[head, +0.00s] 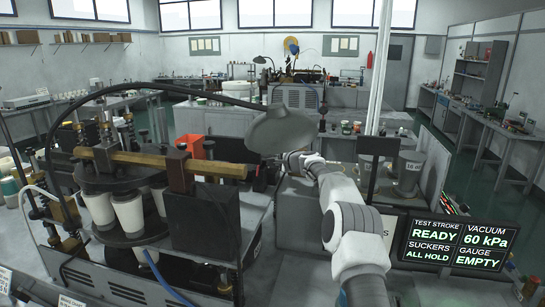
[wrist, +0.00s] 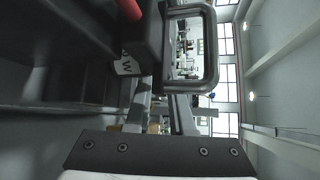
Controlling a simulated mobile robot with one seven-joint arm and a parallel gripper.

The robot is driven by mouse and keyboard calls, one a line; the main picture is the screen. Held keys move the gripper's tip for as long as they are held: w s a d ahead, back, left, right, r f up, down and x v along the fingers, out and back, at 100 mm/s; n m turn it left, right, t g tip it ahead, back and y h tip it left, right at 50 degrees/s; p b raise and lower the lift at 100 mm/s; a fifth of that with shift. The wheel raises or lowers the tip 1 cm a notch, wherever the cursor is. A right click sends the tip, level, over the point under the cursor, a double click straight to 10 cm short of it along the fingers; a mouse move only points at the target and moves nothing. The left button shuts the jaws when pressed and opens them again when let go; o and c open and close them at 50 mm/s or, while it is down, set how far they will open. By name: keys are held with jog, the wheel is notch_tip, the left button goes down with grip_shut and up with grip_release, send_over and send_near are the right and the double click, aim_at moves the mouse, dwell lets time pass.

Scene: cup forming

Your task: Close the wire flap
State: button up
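In the wrist view a rounded grey loop-shaped frame (wrist: 213,50) stands upright beside a dark block. It may be the wire flap, but I cannot tell for sure, nor how far open it is. In the head view I cannot make out the flap. My gripper (head: 298,160) is at the end of my white arm, beside the forming machine and partly behind the grey lamp shade. The wrist view shows a dark bolted plate of it along the bottom. Its fingertips are not clear, and I see nothing held.
The forming machine (head: 130,180) has a brass bar and white cups at left. A lamp shade (head: 280,130) hangs close to my gripper. A screen (head: 458,240) reads READY, 60 kPa, ALL HOLD, EMPTY. The wrist view shows a red part (wrist: 130,9) and a white label (wrist: 127,66).

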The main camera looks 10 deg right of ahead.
grip_shut()
dwell(1.2)
